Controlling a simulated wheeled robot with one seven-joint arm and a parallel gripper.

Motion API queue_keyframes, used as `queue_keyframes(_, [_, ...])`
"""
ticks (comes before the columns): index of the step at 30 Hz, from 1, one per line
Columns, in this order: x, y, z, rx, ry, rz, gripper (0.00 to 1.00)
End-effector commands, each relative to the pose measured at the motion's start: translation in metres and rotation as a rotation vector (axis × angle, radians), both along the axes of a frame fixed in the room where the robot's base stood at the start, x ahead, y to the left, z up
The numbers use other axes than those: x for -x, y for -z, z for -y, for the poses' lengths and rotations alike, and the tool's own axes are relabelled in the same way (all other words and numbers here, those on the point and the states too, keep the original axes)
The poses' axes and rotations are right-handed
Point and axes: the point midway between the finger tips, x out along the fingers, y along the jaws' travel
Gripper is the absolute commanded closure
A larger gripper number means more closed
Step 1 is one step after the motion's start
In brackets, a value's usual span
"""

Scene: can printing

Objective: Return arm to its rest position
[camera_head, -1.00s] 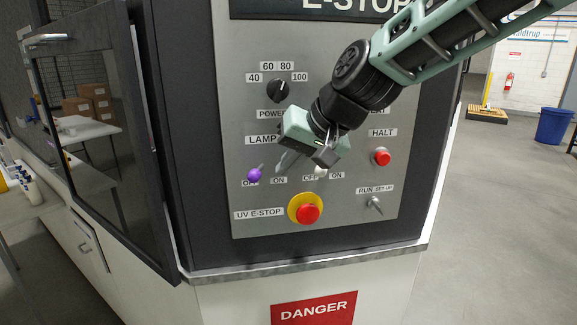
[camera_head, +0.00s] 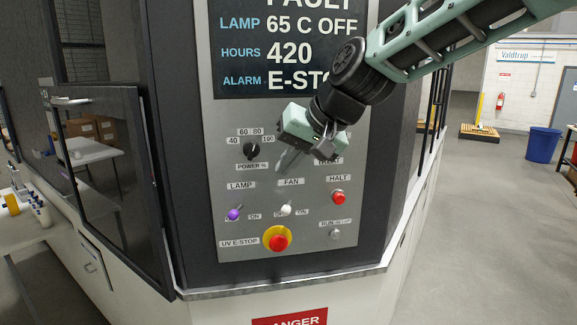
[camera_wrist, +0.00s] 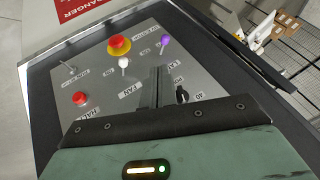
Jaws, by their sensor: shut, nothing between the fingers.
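My gripper (camera_head: 287,161) is in front of the control panel (camera_head: 217,180), its fingers together and empty, pointing down and left. In the wrist view the shut fingers (camera_wrist: 158,88) stand over the panel between the fan switch and the power knob. My arm reaches in from the upper right in the head view. The purple lamp switch (camera_head: 234,214), white fan switch (camera_head: 286,209), red halt button (camera_head: 338,197) and red-and-yellow UV E-stop (camera_head: 278,241) all show clear of the fingers. The power knob (camera_head: 251,151) is left of my gripper. The display (camera_head: 240,50) reads FAULT and E-STOP, partly covered by my arm.
An open dark-framed door (camera_head: 152,190) stands at the left of the panel. A metal ledge (camera_head: 280,283) runs below it. A blue bin (camera_head: 542,144) stands on open floor at the right.

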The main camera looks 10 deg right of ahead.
Motion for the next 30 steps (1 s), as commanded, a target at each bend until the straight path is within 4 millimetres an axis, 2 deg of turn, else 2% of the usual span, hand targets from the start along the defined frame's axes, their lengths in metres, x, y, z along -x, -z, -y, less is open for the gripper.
queue_keyframes(10, [0.001,0.002,-0.001,0.002,-0.002,-0.002,1.0])
queue_keyframes(14, [0.018,0.03,-0.007,0.03,-0.041,-0.026,1.0])
queue_keyframes(17, [0.051,0.077,-0.017,0.086,-0.113,-0.065,1.0])
queue_keyframes(22, [0.13,0.176,-0.025,0.227,-0.287,-0.152,1.0])
queue_keyframes(27, [0.209,0.267,-0.013,0.382,-0.467,-0.229,1.0])
queue_keyframes(30, [0.246,0.307,0.001,0.461,-0.556,-0.264,1.0])
